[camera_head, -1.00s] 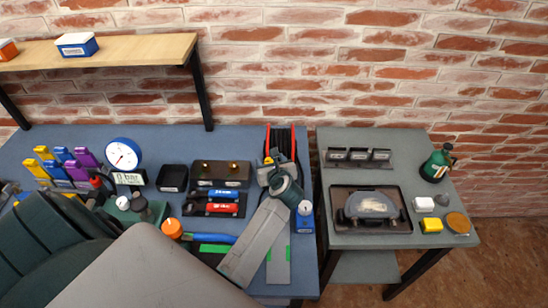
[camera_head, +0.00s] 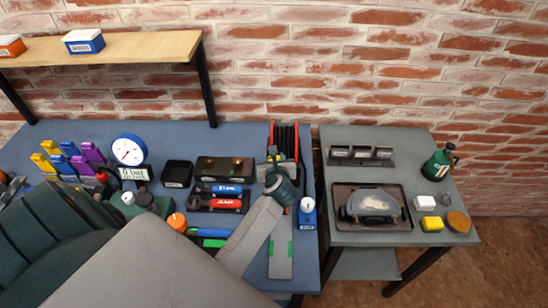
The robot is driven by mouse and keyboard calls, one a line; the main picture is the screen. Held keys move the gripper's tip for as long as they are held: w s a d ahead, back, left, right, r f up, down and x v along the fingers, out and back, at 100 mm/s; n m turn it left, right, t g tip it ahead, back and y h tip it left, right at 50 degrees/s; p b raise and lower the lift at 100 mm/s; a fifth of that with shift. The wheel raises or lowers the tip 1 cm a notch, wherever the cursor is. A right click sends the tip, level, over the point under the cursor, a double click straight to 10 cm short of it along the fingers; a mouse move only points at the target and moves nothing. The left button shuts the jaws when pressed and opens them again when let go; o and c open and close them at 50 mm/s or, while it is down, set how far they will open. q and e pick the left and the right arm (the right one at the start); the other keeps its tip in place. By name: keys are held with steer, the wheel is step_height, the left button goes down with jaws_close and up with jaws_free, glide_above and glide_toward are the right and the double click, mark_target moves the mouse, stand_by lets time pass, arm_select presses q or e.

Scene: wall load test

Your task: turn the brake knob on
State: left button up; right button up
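A small blue box with a white round knob (camera_head: 307,205) on top stands at the right end of the blue-grey bench. An orange knob (camera_head: 177,221) sits at the front middle of the bench. I cannot read a label that tells which is the brake knob. The arm that comes in from the lower left, which I take as my left, reaches to the right over the bench. Its gripper (camera_head: 273,158) is beyond the dark green wrist, by the red-edged reel, up and left of the blue box and apart from it. Its fingers are too small to judge. My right gripper is not seen.
A round blue gauge (camera_head: 129,150) with a display stands at the back left. Several coloured levers (camera_head: 72,160), a black box (camera_head: 177,174) and red and blue cylinders (camera_head: 228,200) fill the bench. A grey side table (camera_head: 335,228) stands right, beyond a narrow gap.

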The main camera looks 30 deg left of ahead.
arm_select(q)
steer(key=o, duration=1)
steer(key=shift+s+d, duration=0.2)
steer(key=b+v, duration=0.3)
steer(key=v, duration=0.7)
